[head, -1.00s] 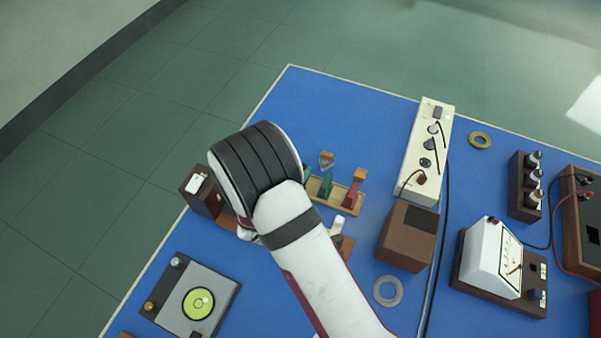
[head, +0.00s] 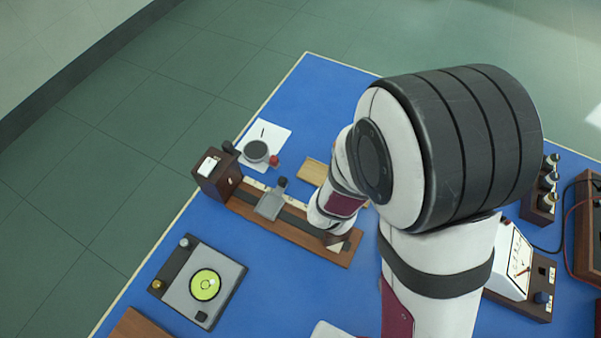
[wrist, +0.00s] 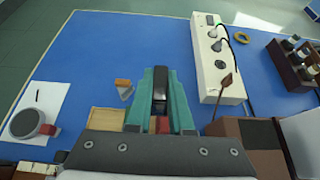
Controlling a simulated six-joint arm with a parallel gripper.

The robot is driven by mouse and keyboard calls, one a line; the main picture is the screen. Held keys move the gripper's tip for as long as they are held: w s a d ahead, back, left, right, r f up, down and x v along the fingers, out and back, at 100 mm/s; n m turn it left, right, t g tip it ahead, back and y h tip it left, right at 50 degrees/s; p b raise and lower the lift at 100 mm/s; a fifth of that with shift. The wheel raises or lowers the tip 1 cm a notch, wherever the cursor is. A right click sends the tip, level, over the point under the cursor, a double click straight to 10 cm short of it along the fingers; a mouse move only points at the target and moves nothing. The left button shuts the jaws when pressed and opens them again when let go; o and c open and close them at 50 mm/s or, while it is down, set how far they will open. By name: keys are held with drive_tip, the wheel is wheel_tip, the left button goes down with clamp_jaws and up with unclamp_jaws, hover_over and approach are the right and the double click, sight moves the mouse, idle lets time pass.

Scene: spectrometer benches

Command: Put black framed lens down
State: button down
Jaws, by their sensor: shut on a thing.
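My gripper (wrist: 160,98) shows in the wrist view with its two teal fingers closed on a dark, narrow piece, the black framed lens (wrist: 160,84), seen nearly edge-on. Most of the lens is hidden between the fingers. It is held above the blue bench mat, near a small wooden rack (wrist: 106,120). A red piece (wrist: 161,125) shows low between the fingers. In the head view my arm hides the gripper and lens; the rack's left end (head: 313,170) shows beside the arm.
A wooden rail (head: 290,235) with a grey carriage (head: 270,205) and a dark brown box (head: 218,175) lies at left. A white socket strip (wrist: 217,60) stands right of the gripper. The blue mat's far part is clear.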

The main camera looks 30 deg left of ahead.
drive_tip(key=s+a+r, duration=0.2)
drive_tip(key=s+a, duration=0.4)
drive_tip(key=s, duration=0.4)
drive_tip(key=s+a+f, duration=0.1)
drive_tip(key=a+f, duration=0.1)
drive_tip(key=a, duration=0.1)
drive_tip(key=s+a+f, duration=0.2)
drive_tip(key=a, duration=0.1)
drive_tip(key=s+a+f, duration=0.1)
drive_tip(key=a+f, duration=0.1)
drive_tip(key=a, duration=0.1)
drive_tip(key=shift+s+a+f, duration=0.15)
drive_tip(key=shift+s+f, duration=0.1)
drive_tip(key=shift+f, duration=0.1)
hover_over(269, 205)
drive_tip(key=shift+f, duration=2.15)
drive_tip(key=c, duration=0.8)
unclamp_jaws()
drive_tip(key=shift+f, duration=0.1)
